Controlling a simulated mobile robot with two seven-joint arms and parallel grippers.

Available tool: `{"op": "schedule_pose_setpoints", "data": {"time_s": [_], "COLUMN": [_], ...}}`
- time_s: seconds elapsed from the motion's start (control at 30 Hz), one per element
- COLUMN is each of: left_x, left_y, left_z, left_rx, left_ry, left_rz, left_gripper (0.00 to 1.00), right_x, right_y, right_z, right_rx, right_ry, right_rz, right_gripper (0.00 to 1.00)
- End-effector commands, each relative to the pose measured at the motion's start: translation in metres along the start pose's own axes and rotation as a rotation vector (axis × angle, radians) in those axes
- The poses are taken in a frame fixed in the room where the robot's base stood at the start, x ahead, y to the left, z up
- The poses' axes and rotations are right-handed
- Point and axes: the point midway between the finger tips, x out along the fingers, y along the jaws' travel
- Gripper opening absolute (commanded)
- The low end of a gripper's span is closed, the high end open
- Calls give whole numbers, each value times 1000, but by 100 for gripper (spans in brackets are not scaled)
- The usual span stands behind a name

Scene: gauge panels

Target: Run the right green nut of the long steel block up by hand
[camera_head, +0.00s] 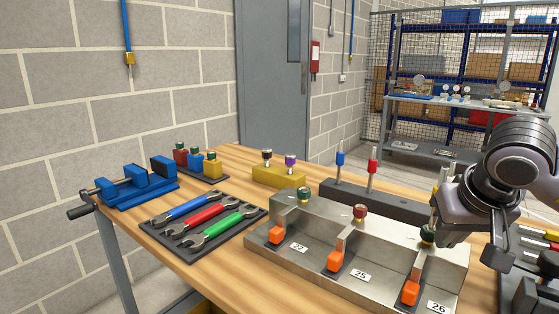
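The long steel block (318,243) stands at the front of the wooden bench, with orange blocks and number tags 27, 25 and 26 along its front. On top are a left green nut (304,194), a red nut (360,211) and the right green nut (428,233), which looks dark. My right gripper (437,232) comes in from the right and is at the right green nut, covering part of its right side. Its fingertips are too hidden to tell whether they touch the nut or are closed. My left gripper is out of view.
A yellow block (279,177) stands farther back. A dark tray of wrenches (255,216) and a blue vise (135,188) lie left. Dark items crowd the right edge.

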Motion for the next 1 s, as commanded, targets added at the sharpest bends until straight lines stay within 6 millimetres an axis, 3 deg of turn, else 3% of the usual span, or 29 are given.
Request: {"op": "schedule_pose_setpoints", "data": {"time_s": [0.47, 1.0], "left_x": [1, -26], "left_y": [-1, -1], "left_z": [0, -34], "left_rx": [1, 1], "left_ry": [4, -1], "left_rz": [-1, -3], "left_gripper": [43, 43], "right_x": [-5, -56], "right_y": [4, 3], "right_z": [4, -23], "right_rx": [6, 3], "right_ry": [6, 4], "right_rz": [3, 0], "right_gripper": [0, 0]}}
